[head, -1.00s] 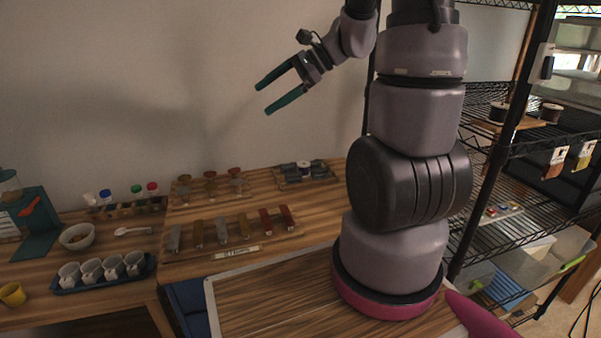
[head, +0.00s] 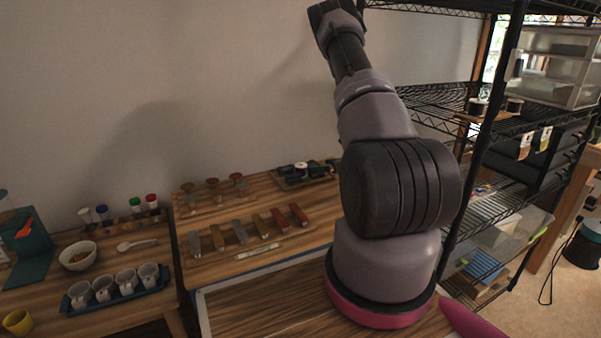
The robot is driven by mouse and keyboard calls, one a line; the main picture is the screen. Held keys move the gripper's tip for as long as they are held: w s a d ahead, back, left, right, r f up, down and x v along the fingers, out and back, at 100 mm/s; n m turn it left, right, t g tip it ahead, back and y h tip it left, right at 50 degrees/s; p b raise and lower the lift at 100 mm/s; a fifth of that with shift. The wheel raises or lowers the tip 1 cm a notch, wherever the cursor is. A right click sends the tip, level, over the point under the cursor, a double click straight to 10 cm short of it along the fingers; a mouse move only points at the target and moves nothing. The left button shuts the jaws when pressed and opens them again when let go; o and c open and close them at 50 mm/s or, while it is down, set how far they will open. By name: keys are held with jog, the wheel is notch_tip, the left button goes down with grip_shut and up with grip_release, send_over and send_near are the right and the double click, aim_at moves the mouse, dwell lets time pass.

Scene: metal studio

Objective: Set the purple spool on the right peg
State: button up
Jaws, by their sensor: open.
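I cannot make out a clearly purple spool. Spool-like pieces, one with a pale top (head: 300,168), sit among dark pieces on a small tray (head: 290,184) at the back of the bench; their colours are too small to tell. Two more dark spool-like items, a left one (head: 477,106) and a right one (head: 514,104), stand on a wooden board (head: 484,119) on the wire shelf. I cannot tell whether pegs hold them. My arm rises to the top of the head view; my gripper is out of sight there.
A rack of coloured bars (head: 240,232), a rack of brown-topped pieces (head: 213,190), a tray of cups (head: 165,284) and a bowl (head: 78,257) fill the bench at left. The wire shelf's black posts (head: 478,150) stand close on the right. The front wooden surface (head: 260,310) looks clear.

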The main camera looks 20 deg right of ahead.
aim_at(303, 165)
jog(key=x, duration=0.9)
jog(key=shift+w+a+r, duration=0.1)
jog(key=shift+w+a, duration=0.15)
jog(key=shift+a, duration=0.05)
jog(key=shift+r, duration=0.1)
grip_shut()
